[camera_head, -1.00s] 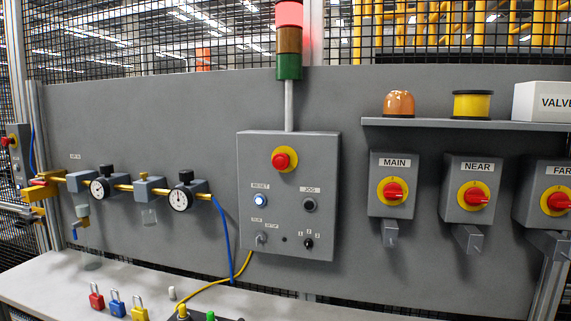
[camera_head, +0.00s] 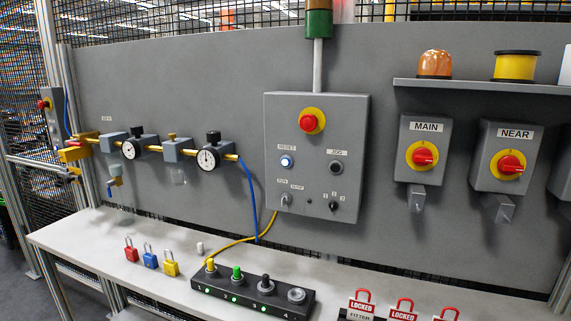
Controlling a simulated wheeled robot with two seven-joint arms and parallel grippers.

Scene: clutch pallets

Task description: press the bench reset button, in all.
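The reset button (camera_head: 287,162) is a round, lit, bluish-white button under a RESET label. It sits at the left of the grey control box (camera_head: 317,203) on the back panel. A red emergency stop (camera_head: 308,123) on a yellow disc is above it, and a dark JOG button (camera_head: 335,168) is to its right. A key switch (camera_head: 286,199) and a small black selector (camera_head: 333,206) are below. Neither of my grippers shows in the head view, so their state is hidden.
The pale bench (camera_head: 150,282) runs below the panel. On it stand red, blue and yellow padlocks (camera_head: 150,257), a black block with several knobs (camera_head: 258,289) and LOCKED tags (camera_head: 361,301).

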